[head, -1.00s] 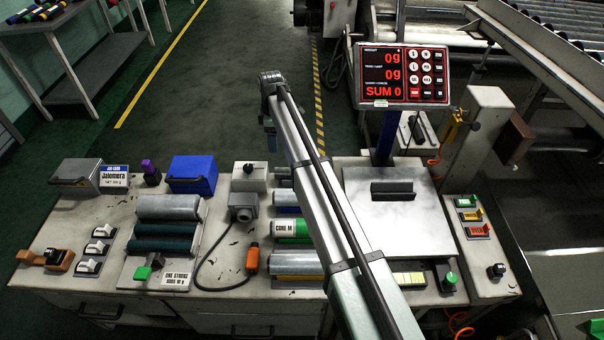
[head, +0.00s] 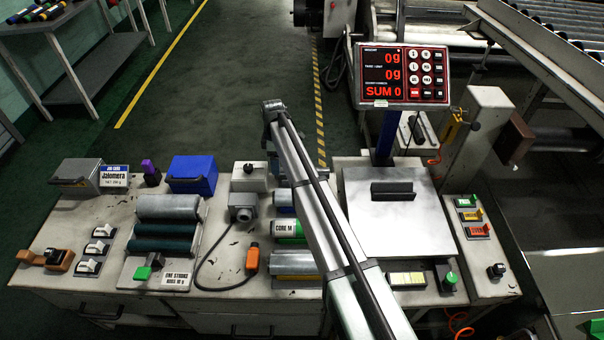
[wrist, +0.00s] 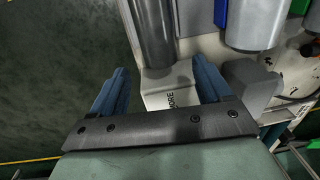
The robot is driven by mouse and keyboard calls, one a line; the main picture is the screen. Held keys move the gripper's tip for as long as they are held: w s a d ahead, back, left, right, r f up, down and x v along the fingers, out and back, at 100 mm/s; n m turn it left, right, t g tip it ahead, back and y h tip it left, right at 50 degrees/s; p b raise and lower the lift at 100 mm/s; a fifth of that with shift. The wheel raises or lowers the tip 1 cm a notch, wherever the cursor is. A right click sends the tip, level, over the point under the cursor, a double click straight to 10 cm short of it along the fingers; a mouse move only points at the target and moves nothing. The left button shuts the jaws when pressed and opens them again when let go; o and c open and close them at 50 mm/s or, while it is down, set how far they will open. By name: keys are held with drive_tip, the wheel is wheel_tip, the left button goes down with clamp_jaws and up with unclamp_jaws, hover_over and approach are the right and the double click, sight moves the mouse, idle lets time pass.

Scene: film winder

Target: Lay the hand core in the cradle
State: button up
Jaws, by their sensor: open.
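My gripper (wrist: 163,95) is open and empty in the wrist view, its two blue fingers apart. A plain grey cylinder (wrist: 152,30), likely the hand core, lies just beyond the fingertips. A pale surface with partly hidden lettering ending "ORE" (wrist: 170,97) shows between the fingers. In the head view the rear grey core (head: 281,172) is at the back of the core row, partly behind my arm. My fingers are hidden or unclear there. A dark bracket (head: 393,190) stands on the scale plate (head: 400,235); I cannot tell whether it is the cradle.
Cores with coloured bands lie in front of the rear one, including the green "CORE M" (head: 287,230). A grey box (head: 242,207) with a cable and a white box (head: 249,178) with a dark knob stand left of the row. The scale display (head: 403,76) reads 0g.

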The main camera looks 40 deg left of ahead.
drive_tip(key=shift+s+f, duration=0.2)
drive_tip(key=shift+f, duration=2.05)
drive_tip(key=c, duration=1.3)
wheel_tip(320, 180, up, 10)
drive_tip(key=shift+d+r, duration=0.1)
